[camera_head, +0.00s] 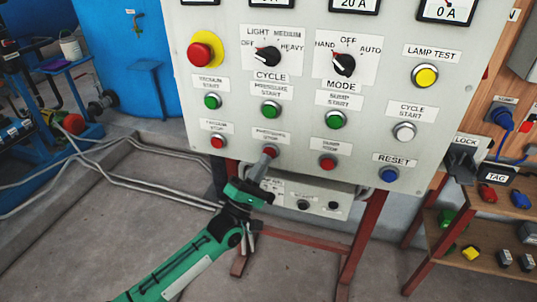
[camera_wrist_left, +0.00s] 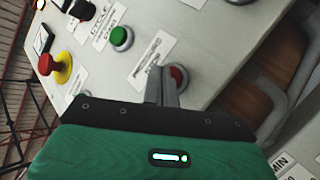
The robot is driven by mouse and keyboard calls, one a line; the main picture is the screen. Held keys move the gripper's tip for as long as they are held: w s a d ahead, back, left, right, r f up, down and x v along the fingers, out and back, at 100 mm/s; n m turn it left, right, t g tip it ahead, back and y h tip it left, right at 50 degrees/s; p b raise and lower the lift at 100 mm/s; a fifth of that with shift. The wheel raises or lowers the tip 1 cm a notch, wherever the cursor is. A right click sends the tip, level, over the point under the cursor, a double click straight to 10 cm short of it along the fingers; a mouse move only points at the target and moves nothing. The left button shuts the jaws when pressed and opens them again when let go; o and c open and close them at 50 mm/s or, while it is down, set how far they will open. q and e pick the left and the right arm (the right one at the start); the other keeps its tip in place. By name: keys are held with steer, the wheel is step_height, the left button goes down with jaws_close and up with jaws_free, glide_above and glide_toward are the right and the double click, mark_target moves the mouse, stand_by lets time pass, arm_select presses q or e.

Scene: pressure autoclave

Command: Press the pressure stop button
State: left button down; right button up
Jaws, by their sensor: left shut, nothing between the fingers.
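The grey control panel (camera_head: 390,110) faces me with several labelled buttons and knobs. In the left wrist view a red button (camera_wrist_left: 178,76) shows right beside the shut fingertips (camera_wrist_left: 165,78). The fingers are closed with nothing between them. I cannot tell whether they touch the button or press it. The green pressure start button (camera_head: 271,110) is above. My right gripper is not in view.
The vacuum stop button (camera_head: 218,142) and sump stop button (camera_head: 328,163) flank the spot. A red emergency button (camera_head: 203,52) is at upper left. A small box (camera_head: 303,196) with knobs hangs below the panel. A wooden shelf (camera_head: 465,265) stands right.

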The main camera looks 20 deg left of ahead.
arm_select(q)
steer(key=shift+w+a+f+b, duration=0.15)
steer(key=shift+w+a+b, duration=0.2)
steer(key=shift+b, duration=0.3)
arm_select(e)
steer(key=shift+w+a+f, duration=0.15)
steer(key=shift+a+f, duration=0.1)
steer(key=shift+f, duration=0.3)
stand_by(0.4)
arm_select(q)
steer(key=shift+s+d+f, duration=0.2)
steer(key=shift+s, duration=0.2)
steer(key=shift+s+d+f, duration=0.15)
steer(key=shift+s+d, duration=0.05)
steer(key=shift+s, duration=0.15)
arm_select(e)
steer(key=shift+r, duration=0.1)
arm_select(q)
steer(key=s, duration=0.1)
steer(key=s+p, duration=0.1)
steer(key=s, duration=0.1)
steer(key=s+p, duration=0.1)
steer(key=shift+s+d+r, duration=0.1)
steer(key=shift+s+d, duration=0.1)
steer(key=shift+d, duration=0.05)
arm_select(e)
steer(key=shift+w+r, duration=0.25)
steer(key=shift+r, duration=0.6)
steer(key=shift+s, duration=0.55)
